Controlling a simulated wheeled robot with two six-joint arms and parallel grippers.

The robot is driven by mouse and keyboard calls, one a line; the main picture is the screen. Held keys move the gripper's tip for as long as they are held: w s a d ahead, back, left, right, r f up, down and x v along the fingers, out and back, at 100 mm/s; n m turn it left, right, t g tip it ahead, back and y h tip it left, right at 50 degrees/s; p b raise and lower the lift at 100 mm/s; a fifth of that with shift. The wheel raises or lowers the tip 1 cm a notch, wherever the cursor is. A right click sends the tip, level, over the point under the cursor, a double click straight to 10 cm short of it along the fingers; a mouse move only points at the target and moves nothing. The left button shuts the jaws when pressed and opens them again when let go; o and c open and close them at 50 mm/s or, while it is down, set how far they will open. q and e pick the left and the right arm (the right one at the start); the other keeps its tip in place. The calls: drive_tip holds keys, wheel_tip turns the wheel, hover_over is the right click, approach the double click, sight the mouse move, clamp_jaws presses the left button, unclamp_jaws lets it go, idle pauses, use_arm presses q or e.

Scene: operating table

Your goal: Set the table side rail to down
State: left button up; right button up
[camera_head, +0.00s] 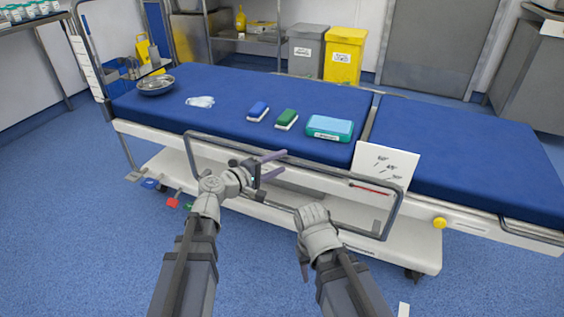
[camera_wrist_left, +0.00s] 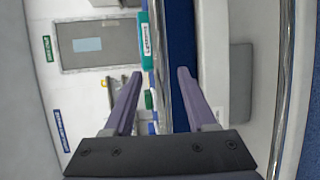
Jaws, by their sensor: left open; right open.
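The side rail (camera_head: 300,160) is a grey metal loop along the near side of the blue operating table (camera_head: 460,140). Its top bar runs close to the mattress edge. My left gripper (camera_head: 279,164) is open at the top bar, left of the rail's middle. In the left wrist view its two purple fingers (camera_wrist_left: 160,73) are apart, with a chrome bar (camera_wrist_left: 158,40) and blue mattress showing between them. I cannot tell whether they touch the bar. My right gripper (camera_head: 304,270) hangs lower, in front of the rail's lower part, fingers pointing down and mostly hidden by its wrist.
On the mattress lie a steel bowl (camera_head: 156,86), a white cloth (camera_head: 201,102), a blue brush (camera_head: 258,111), a green brush (camera_head: 287,119) and a teal box (camera_head: 330,128). A white card (camera_head: 385,165) hangs by the rail's right end. Coloured pedals (camera_head: 173,202) sit below left.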

use_arm(q)
drive_tip(key=w+d+t+h+b, duration=0.1)
drive_tip(key=w+b, duration=0.1)
drive_tip(key=w+d+m+t+b, duration=0.1)
drive_tip(key=d+b, duration=0.1)
drive_tip(key=w+d+h+b, duration=0.1)
drive_tip(key=w+b, duration=0.1)
drive_tip(key=shift+w+d+f+m+t+h+b, duration=0.2)
drive_tip(key=shift+w+d+m+t+h+b, duration=0.1)
drive_tip(key=shift+d+t+b, duration=0.1)
idle(0.5)
drive_tip(key=shift+c, duration=0.3)
clamp_jaws()
idle(1.0)
